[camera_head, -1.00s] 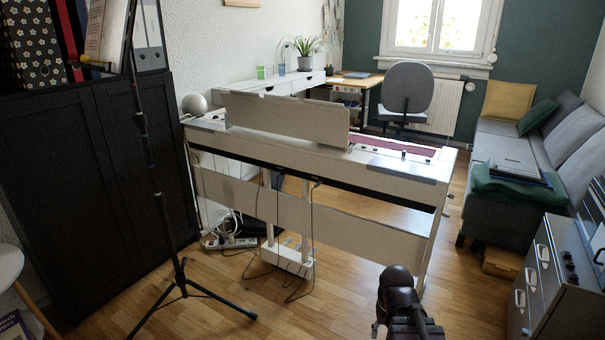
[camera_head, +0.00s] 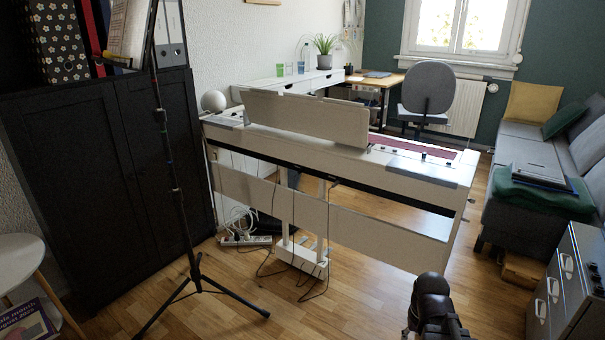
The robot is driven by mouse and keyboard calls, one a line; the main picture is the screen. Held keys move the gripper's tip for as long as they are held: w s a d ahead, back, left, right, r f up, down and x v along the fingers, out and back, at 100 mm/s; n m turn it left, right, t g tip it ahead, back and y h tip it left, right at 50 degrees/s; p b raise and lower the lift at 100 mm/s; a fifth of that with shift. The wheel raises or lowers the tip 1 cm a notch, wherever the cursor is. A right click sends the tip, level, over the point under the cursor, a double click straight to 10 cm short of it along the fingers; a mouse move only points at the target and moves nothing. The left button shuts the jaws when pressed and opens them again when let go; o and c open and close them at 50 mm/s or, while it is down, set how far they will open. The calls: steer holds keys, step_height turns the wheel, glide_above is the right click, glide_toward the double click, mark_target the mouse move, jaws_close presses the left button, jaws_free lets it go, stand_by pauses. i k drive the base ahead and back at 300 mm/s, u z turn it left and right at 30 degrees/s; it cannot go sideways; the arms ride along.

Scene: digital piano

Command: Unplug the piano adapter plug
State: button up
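The white digital piano (camera_head: 330,160) stands in the middle of the room, its back towards me. Black cables hang from it to the floor near its pedal unit (camera_head: 303,257). A white power strip (camera_head: 245,240) with several cables lies on the floor by the wall, left of the pedals. The adapter plug is too small to tell apart among these cables. My arm (camera_head: 432,305) shows at the bottom edge, right of centre, in front of the piano and well apart from the power strip. My gripper's fingers cannot be made out.
A black microphone stand (camera_head: 172,190) with spread legs stands on the floor between me and the power strip. A black cabinet (camera_head: 105,170) fills the left. A grey metal drawer unit (camera_head: 568,285) is at the right. Wooden floor (camera_head: 345,300) is clear before the piano.

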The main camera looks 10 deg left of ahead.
mark_target(424, 169)
steer(key=u, duration=0.05)
steer(key=i, duration=1)
steer(key=z, duration=0.05)
